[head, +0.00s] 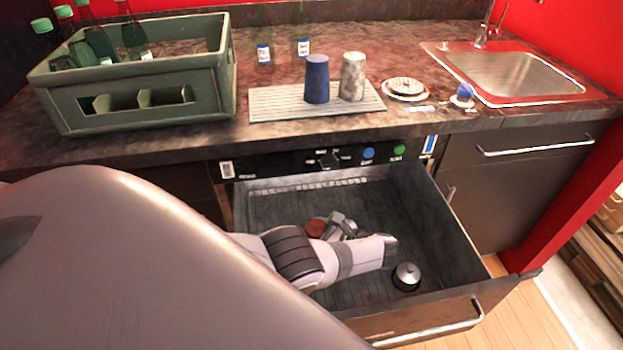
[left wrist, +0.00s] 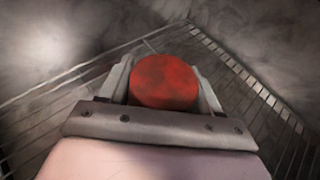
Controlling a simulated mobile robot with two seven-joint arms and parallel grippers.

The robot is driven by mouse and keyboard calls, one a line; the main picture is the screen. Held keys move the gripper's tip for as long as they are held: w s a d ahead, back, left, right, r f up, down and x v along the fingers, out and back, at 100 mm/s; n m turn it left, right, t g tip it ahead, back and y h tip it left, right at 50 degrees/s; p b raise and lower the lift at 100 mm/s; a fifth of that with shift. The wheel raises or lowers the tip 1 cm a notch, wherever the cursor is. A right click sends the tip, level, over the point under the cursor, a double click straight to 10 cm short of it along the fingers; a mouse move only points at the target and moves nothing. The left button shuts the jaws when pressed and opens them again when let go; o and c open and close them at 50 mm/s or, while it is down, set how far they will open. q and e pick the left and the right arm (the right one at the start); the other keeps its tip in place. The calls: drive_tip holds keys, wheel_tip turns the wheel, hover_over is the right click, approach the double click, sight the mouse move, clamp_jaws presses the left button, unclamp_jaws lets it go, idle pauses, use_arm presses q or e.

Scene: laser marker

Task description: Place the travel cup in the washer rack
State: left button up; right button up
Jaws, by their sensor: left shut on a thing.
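My left gripper (head: 338,226) is down inside the open washer drawer and is shut on a red, round-topped thing, seemingly the travel cup (head: 316,228). In the left wrist view the red round top (left wrist: 165,81) sits between the two fingers, and its lower part is hidden. The washer rack (head: 270,208) is a dark ribbed floor in the pulled-out drawer. Its wire bars (left wrist: 255,85) show around the cup in the left wrist view. I cannot tell whether the cup touches the rack. My right gripper is not in view.
A dark pot-like thing with a silver top (head: 407,274) stands at the drawer's front right. On the counter are a green crate (head: 160,103) with bottles, a draining mat (head: 275,103) with a blue cup (head: 316,79) and a pale cup (head: 353,76), and a sink (head: 515,75).

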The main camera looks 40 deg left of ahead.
use_arm(q)
wheel_tip(320, 180, down, 4)
drive_tip(key=b, duration=0.3)
drive_tip(key=shift+r, duration=0.25)
drive_tip(key=o, duration=1.2)
drive_tip(key=shift+f, duration=0.2)
drive_tip(key=shift+c, duration=0.2)
drive_tip(key=shift+r, duration=0.2)
drive_tip(key=v, duration=0.7)
drive_tip(key=shift+d, duration=0.25)
drive_tip(key=shift+w+r, duration=0.1)
